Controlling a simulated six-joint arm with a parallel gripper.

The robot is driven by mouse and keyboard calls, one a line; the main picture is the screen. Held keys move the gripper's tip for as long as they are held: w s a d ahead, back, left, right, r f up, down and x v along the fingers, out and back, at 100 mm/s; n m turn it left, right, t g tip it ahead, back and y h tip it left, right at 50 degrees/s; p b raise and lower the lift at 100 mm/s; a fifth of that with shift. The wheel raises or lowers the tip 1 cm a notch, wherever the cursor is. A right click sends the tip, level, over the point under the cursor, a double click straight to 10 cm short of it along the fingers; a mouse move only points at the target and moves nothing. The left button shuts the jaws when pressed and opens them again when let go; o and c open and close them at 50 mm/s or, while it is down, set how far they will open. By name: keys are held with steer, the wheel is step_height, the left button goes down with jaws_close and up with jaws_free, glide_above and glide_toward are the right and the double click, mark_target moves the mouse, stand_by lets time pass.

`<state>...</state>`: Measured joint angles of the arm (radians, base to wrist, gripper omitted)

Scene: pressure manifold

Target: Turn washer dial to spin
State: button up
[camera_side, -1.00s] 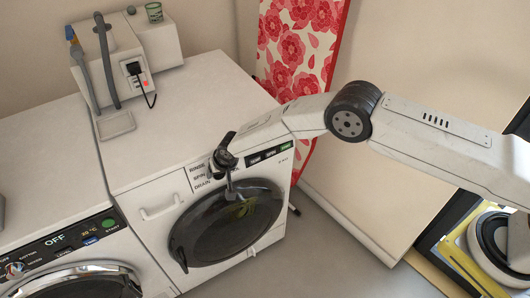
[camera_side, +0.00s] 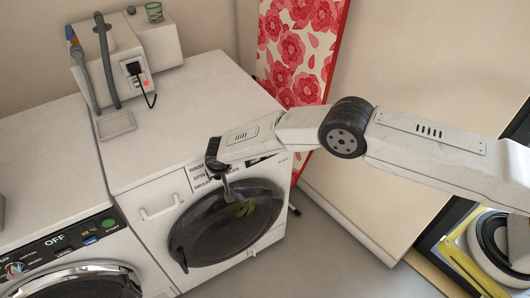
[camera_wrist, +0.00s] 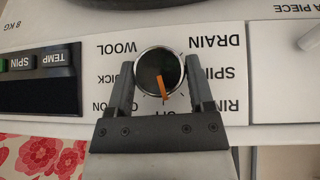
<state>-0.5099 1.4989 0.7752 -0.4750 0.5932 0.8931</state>
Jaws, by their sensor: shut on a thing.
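The washer dial (camera_wrist: 158,72) is a round dark knob with a bright rim and an orange pointer (camera_wrist: 164,92). In the wrist view the picture is upside down, and the pointer aims down toward the partly covered OFF label. DRAIN, SPIN (camera_wrist: 216,74) and RINSE are printed to the right of the dial; WOOL, QUICK and COTTON are to the left. My gripper (camera_wrist: 160,66) has one finger on each side of the dial and is shut on it. In the side view my gripper (camera_side: 214,163) is at the white washer's (camera_side: 140,180) front panel and hides the dial.
The washer's dark round door (camera_side: 225,225) lies below the panel. A second machine (camera_side: 75,250) stands to the left. A box with a plugged-in cord (camera_side: 134,70) and hoses stands on top behind. A floral board (camera_side: 300,50) leans at the back.

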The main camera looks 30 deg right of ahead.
steer(key=shift+a+n+h, duration=0.1)
steer(key=shift+n+h, duration=0.3)
steer(key=shift+h, duration=0.5)
steer(key=shift+s+f+n+h, duration=0.1)
steer(key=shift+n+h, duration=0.5)
steer(key=shift+h, duration=0.4)
stand_by(0.6)
steer(key=o, duration=1.2)
steer(key=shift+o, duration=0.2)
steer(key=shift+a+r, duration=0.15)
steer(key=shift+r, duration=0.05)
steer(key=shift+s+a+r, duration=0.15)
steer(key=shift+a+r, duration=0.1)
steer(key=shift+r, duration=0.2)
steer(key=v, duration=0.6)
steer(key=shift+s, duration=0.25)
steer(key=shift+r, duration=0.1)
